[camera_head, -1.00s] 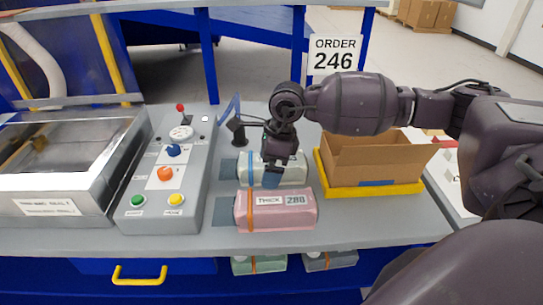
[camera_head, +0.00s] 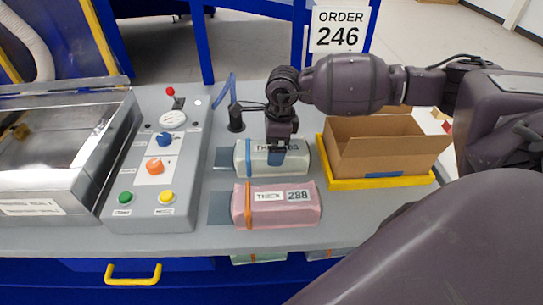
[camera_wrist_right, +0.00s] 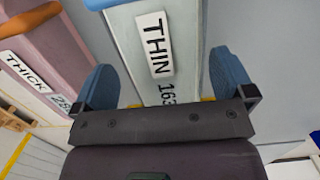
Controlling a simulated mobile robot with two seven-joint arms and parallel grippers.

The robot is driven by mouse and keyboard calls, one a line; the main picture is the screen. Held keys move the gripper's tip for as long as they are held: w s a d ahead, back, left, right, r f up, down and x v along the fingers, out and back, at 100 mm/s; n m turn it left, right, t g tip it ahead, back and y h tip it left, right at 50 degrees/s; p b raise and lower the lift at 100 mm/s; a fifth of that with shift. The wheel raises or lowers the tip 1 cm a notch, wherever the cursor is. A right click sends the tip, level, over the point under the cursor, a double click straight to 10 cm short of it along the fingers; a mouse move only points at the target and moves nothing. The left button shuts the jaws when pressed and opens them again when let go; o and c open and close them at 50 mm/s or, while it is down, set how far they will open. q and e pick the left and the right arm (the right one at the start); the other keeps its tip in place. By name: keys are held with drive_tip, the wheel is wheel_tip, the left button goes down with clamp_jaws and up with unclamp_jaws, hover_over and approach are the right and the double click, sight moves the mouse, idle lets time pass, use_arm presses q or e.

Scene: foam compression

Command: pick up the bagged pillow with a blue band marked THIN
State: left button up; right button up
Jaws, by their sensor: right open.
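A pale green bagged pillow (camera_head: 298,164) lies at the back of the grey bench. Its label reads THIN in the right wrist view (camera_wrist_right: 140,58), where a blue strip crosses its far end. A band crosses its left part in the head view. My right gripper (camera_head: 277,157) is over this bag, fingers pointing down. In the right wrist view my right gripper (camera_wrist_right: 165,82) is open, with one blue fingertip on each side of the bag. I cannot tell whether they touch it. My left gripper is not in view.
A pink bag (camera_head: 268,215) marked THICK with an orange band lies in front. An open cardboard box (camera_head: 385,155) stands in a yellow frame (camera_head: 385,183) at right. A control panel (camera_head: 150,190) and metal machine (camera_head: 50,160) stand at left. More bags sit below the bench edge.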

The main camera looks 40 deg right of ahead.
sight(248, 158)
drive_tip(key=shift+w+a+f, duration=0.15)
drive_tip(key=shift+a+f, duration=0.05)
drive_tip(key=shift+f, duration=1.1)
drive_tip(key=shift+w+a+f, duration=0.15)
drive_tip(key=shift+f, duration=1.15)
drive_tip(key=shift+c, duration=0.3)
drive_tip(key=c, duration=0.5)
